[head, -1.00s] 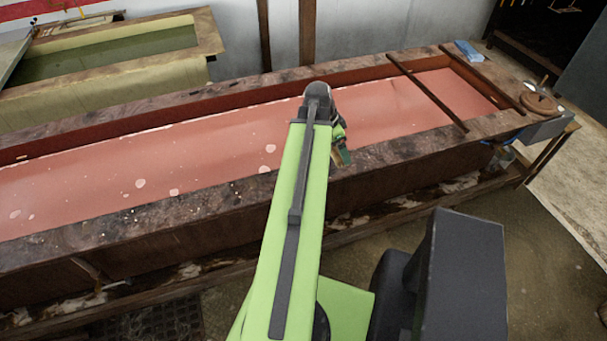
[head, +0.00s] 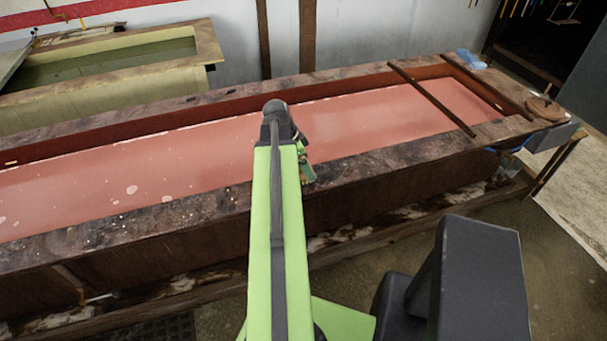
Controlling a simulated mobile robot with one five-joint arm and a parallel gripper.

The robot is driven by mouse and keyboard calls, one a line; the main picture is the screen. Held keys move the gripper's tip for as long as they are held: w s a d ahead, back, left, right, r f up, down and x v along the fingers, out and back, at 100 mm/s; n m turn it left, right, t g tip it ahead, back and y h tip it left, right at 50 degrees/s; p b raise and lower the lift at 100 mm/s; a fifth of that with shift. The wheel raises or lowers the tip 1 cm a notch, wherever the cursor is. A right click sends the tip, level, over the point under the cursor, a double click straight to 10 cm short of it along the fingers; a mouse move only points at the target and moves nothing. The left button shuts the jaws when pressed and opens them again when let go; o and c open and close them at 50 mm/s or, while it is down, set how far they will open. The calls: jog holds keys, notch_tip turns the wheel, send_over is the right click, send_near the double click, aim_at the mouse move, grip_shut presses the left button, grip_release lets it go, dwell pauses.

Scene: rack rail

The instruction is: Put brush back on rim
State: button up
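The long trough with pink-red liquid or lining runs across the view, and its dark, worn wooden rim (head: 400,153) faces me. My green arm reaches over the near rim. My gripper (head: 307,172) shows only in part, small and to the right of the arm's dark end joint, over the near rim. The arm hides most of it, so its fingers cannot be made out. I cannot tell whether it holds anything. No brush can be clearly made out.
Two dark bars, one of them here (head: 432,98), cross the trough's right end. A round brown object (head: 545,108) and a blue item (head: 471,58) lie on the right end. A pale basin (head: 110,75) with greenish water stands at the back left. Floor is open at right.

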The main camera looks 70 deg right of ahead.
jog(key=shift+f+b, duration=0.9)
jog(key=shift+f, duration=0.65)
jog(key=o, duration=1.3)
jog(key=shift+r, duration=0.1)
jog(key=shift+c, duration=0.2)
jog(key=p+v, duration=1.2)
jog(key=shift+r, duration=0.2)
